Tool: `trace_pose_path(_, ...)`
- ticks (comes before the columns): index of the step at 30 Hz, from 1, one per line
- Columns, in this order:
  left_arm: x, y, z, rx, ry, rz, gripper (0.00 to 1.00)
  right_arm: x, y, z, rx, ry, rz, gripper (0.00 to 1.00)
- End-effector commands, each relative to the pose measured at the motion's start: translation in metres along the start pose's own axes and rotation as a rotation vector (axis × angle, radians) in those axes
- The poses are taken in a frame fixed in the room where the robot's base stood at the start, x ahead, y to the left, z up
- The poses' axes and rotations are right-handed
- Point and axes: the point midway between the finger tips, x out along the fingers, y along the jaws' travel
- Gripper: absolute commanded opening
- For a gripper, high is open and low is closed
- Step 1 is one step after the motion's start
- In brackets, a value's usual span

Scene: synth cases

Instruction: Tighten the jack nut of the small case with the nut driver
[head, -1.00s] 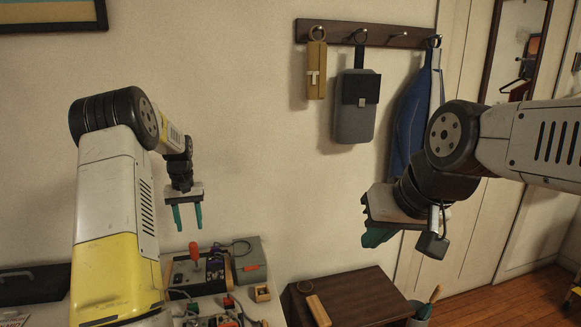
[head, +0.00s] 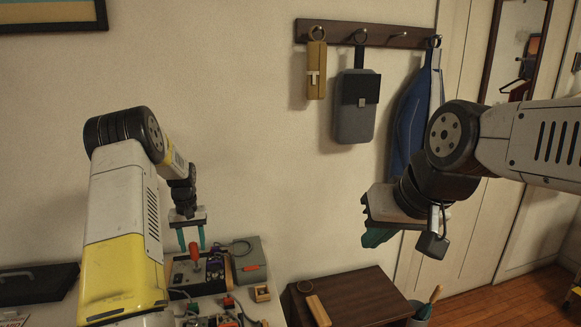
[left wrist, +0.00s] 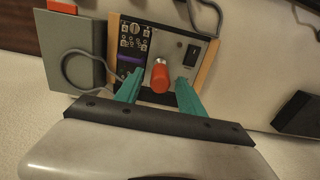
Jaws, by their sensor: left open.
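The small case (head: 177,279) has wooden side cheeks and a dark and light panel; it also shows in the left wrist view (left wrist: 207,42). A red-handled tool (head: 195,251), which looks like the nut driver, stands up from the panel; its lower end is hard to make out. In the left wrist view the red handle (left wrist: 160,77) shows between the teal fingers. My left gripper (head: 191,241) is open and empty, pointing down just above the handle. I cannot see the jack nut clearly. My right gripper (head: 376,236) hangs at the right, away from the table, its fingers mostly hidden.
A grey box (head: 249,263) with a red tab and a cable stands right beside the case. A small wooden box (head: 262,293) and several small parts lie in front. A dark case (head: 35,284) is at left. A brown side table (head: 355,297) stands right.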

Motion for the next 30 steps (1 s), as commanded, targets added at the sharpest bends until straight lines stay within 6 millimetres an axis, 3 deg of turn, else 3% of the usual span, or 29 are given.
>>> trace_pose_path(4,0.0,0.0,0.0001,0.0,0.0,0.0,0.46,0.0,0.0,0.0,0.0,0.0,0.0,0.0)
trace_pose_path(12,-0.0002,-0.0001,0.0002,0.0,0.0,0.0,0.0,0.0,0.0,0.0,0.0,0.0,0.0,0.0)
trace_pose_path(17,-0.0005,-0.0002,0.0001,0.017,0.0,0.0,0.0,0.0,0.0,0.0,0.0,0.0,0.0,0.0)
trace_pose_path(24,-0.0004,-0.0004,0.0002,0.237,-0.001,0.0,0.0,0.0,0.0,0.0,0.0,0.0,0.0,0.0)
trace_pose_path(30,-0.0004,-0.0002,0.0002,0.252,-0.001,0.0,0.0,0.0,0.0,0.0,0.0,0.0,0.0,0.0)
